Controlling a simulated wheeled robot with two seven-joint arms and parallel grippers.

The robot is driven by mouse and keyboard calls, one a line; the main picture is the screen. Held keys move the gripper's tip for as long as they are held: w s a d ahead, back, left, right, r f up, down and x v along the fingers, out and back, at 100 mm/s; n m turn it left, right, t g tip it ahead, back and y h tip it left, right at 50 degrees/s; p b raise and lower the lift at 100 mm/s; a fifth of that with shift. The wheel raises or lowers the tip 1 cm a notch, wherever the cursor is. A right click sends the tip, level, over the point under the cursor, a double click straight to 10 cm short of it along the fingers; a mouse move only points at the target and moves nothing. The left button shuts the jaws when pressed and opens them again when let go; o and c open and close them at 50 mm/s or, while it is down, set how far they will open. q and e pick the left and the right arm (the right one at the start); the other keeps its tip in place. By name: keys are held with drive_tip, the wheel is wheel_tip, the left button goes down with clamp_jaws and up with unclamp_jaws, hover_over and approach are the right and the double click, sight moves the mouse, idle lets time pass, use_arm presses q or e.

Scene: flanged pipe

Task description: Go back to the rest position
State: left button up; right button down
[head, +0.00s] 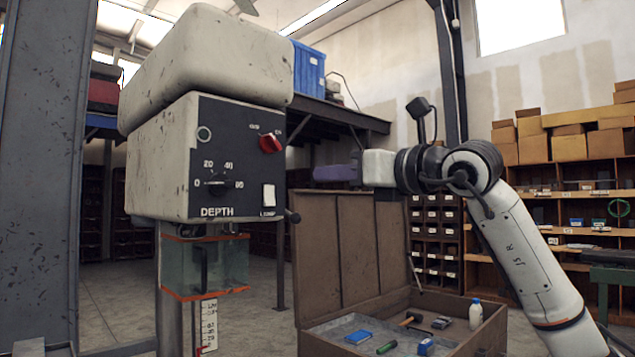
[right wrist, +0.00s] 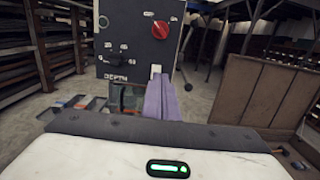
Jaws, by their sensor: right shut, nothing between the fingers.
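My right gripper (head: 318,173) reaches in from the right in the head view, pointing left toward the machine. Its purple fingers are together and hold nothing. They also show in the right wrist view (right wrist: 166,88), in front of the machine's panel. The machine (head: 205,75) is a worn cream housing on a column. Its dark control panel (head: 238,160) carries a red knob (head: 270,143), a black DEPTH dial (head: 219,182) and a white switch (head: 268,196). The fingers are apart from the panel in the head view. My left gripper is not in view.
A glass tank (head: 205,265) with orange edges sits below the housing, above a white scale (head: 209,324). An open wooden chest (head: 335,240) with tools inside stands below my right arm. Shelves (head: 560,190) with boxes line the back right. Open floor (head: 262,275) shows behind the machine.

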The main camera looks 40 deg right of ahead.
idle(0.6)
drive_tip(key=w+a+f+m+g+y+p, duration=0.1)
drive_tip(key=w+a+f+m+g+y, duration=0.15)
drive_tip(key=a+f+y, duration=0.75)
drive_tip(key=w+a+f+m+g+y, duration=0.1)
drive_tip(key=a+f+g+y, duration=0.3)
drive_tip(key=a+f, duration=1.3)
drive_tip(key=s+d+f+m+t+h, duration=0.2)
drive_tip(key=f+m+h, duration=0.2)
drive_tip(key=f+m, duration=0.5)
drive_tip(key=s+d+f+m+t+h+p, duration=0.1)
drive_tip(key=s+f+m+h, duration=0.25)
drive_tip(key=f+m, duration=0.6)
drive_tip(key=s+d+f+m+t+h, duration=0.2)
drive_tip(key=f+m+h, duration=0.35)
drive_tip(key=f, duration=0.75)
drive_tip(key=s+a+f+m+g, duration=0.2)
drive_tip(key=s+f+m+g, duration=0.5)
drive_tip(key=s+f, duration=1.2)
drive_tip(key=shift+s+a+g, duration=0.35)
drive_tip(key=shift+s+g, duration=0.2)
drive_tip(key=shift+s, duration=0.1)
